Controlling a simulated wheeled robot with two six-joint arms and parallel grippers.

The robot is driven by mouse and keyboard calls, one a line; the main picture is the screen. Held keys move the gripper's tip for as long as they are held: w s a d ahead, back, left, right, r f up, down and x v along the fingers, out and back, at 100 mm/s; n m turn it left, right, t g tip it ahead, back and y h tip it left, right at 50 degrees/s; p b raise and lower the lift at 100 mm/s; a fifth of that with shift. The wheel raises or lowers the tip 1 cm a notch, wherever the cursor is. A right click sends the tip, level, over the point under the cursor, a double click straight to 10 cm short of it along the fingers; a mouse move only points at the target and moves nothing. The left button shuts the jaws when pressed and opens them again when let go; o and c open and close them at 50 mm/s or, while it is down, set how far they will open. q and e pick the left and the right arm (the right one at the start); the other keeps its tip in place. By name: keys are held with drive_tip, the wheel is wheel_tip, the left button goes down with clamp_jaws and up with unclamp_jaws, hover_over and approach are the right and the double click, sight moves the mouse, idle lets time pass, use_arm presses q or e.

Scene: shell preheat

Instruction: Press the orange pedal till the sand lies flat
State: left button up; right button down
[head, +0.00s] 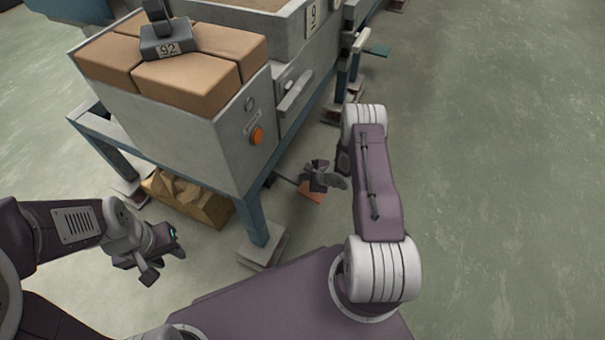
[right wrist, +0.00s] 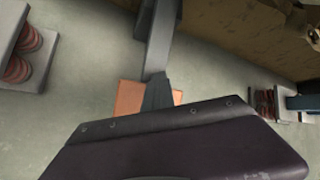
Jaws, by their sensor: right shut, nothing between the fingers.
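The orange pedal (head: 311,194) sits low near the floor beside the bench, partly covered by my right gripper (head: 322,178). In the right wrist view the pedal (right wrist: 128,97) shows as a flat orange plate, with the dark fingertips (right wrist: 158,97) in front of it. My right gripper is shut and empty. I cannot tell whether it touches the pedal. My left gripper (head: 150,266) hangs empty at the lower left, away from the pedal; its jaw opening is unclear. A grey trough (head: 250,22) at the top edge holds a tan surface, possibly sand, mostly cut off.
A grey box (head: 190,130) on blue legs holds several brown blocks (head: 188,80) and a weight (head: 167,45) marked 92. Its side has an orange button (head: 257,135). A crumpled golden-brown object (head: 187,198) lies below. The floor at right is clear.

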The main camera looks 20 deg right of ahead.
drive_tip(key=shift+s+d+f, duration=0.15)
drive_tip(key=shift+s, duration=0.05)
wheel_tip(320, 180, up, 6)
drive_tip(key=p, duration=0.5)
drive_tip(key=shift+f, duration=0.25)
drive_tip(key=shift+w+r+p, duration=0.1)
drive_tip(key=shift+p, duration=0.2)
drive_tip(key=shift+r, duration=0.15)
drive_tip(key=r+p, duration=0.5)
drive_tip(key=shift+w+a, duration=0.2)
drive_tip(key=shift+a, duration=0.05)
drive_tip(key=shift+f, duration=0.1)
idle(2.0)
